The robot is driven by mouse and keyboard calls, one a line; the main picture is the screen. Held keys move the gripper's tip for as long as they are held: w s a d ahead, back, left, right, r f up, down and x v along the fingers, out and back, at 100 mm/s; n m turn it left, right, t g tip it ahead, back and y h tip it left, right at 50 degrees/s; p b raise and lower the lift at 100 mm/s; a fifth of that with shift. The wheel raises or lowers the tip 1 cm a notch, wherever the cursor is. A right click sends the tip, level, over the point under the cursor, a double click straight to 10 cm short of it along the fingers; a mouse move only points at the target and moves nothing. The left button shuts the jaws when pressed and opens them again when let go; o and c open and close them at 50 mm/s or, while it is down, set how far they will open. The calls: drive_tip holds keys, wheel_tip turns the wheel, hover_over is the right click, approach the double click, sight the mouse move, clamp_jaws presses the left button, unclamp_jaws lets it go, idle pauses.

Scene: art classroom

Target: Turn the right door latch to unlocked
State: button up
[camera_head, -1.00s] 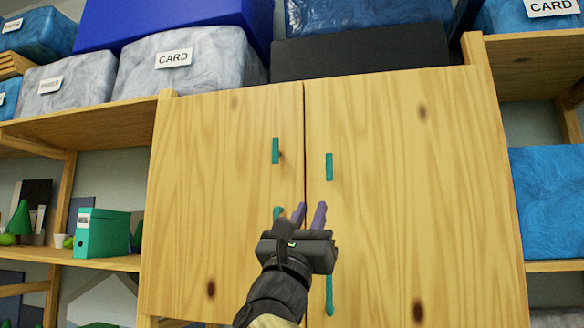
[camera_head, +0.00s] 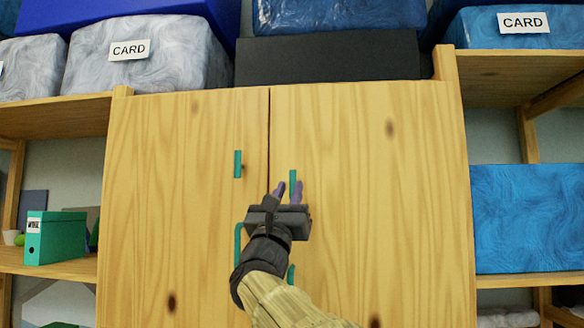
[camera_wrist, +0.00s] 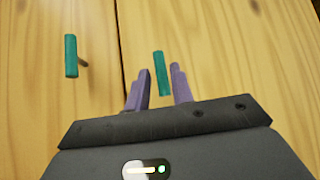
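The right door latch (camera_head: 293,184) is a small teal bar standing about upright on the right door (camera_head: 390,200) of the wooden cabinet. It also shows in the wrist view (camera_wrist: 161,74). My gripper (camera_head: 286,190) is open, with two purple fingers at this latch. In the wrist view the latch appears between the fingertips (camera_wrist: 158,84), with a gap on each side. I cannot tell how deep the fingers reach past it. The similar left latch (camera_head: 238,164) is upright on the left door (camera_head: 170,200) and also shows in the wrist view (camera_wrist: 71,56). Both doors are shut.
A teal handle (camera_head: 238,245) is on the left door; the right door's handle (camera_head: 291,274) is partly hidden by my arm. Boxes stand on top, including a black one (camera_head: 325,60). A blue box (camera_head: 528,218) is on the right shelf and a green binder (camera_head: 55,238) on the left.

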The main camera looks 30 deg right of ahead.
sight(292, 184)
drive_tip(key=shift+p+x, duration=1.3)
drive_tip(key=shift+x, duration=0.8)
clamp_jaws()
